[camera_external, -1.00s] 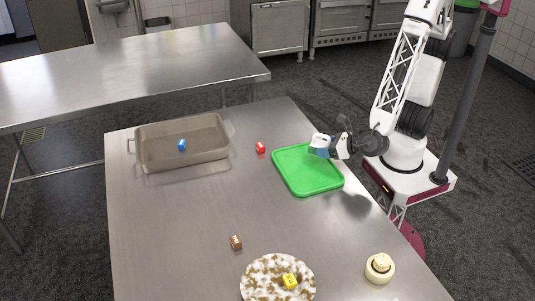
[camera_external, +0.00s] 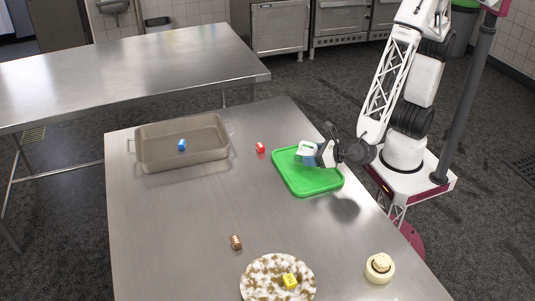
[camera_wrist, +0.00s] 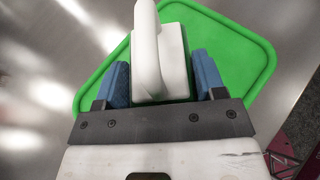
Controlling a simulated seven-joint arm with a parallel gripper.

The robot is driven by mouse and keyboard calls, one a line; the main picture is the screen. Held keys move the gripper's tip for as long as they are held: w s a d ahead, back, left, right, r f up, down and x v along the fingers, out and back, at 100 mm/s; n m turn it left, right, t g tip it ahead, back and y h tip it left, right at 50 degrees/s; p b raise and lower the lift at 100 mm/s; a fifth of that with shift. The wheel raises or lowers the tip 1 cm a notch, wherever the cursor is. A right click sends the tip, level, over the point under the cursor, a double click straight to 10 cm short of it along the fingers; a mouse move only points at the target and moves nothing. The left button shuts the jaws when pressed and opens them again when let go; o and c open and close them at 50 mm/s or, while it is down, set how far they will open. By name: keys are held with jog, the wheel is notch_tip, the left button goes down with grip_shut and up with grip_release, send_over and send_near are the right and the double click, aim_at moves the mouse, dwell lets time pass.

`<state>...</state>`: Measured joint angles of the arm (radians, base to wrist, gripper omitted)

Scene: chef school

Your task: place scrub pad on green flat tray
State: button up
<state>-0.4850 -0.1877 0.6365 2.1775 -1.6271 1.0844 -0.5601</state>
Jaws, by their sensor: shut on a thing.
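The scrub pad (camera_wrist: 174,62), a white block with a rounded white handle, is between the blue fingers of my gripper (camera_wrist: 162,78) in the wrist view. My gripper (camera_external: 316,154) is shut on it. In the external view they are over the green flat tray (camera_external: 305,183), near its far right part. The tray lies flat on the metal table and also shows beneath the pad in the wrist view (camera_wrist: 245,50). The pad's underside is hidden, so I cannot tell whether it touches the tray.
A grey roasting pan (camera_external: 180,158) holds a blue item (camera_external: 182,145). A small red item (camera_external: 260,147) lies left of the tray. A brown item (camera_external: 236,242), a speckled plate (camera_external: 258,280) with a yellow item (camera_external: 290,281) and a cream round object (camera_external: 379,268) are nearer. The table's middle is clear.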

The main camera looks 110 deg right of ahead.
jog(key=shift+f, duration=1.4)
jog(key=shift+f, duration=0.15)
jog(key=o, duration=0.9)
jog(key=shift+o, duration=0.2)
jog(key=shift+r, duration=0.2)
jog(key=shift+v, duration=5.95)
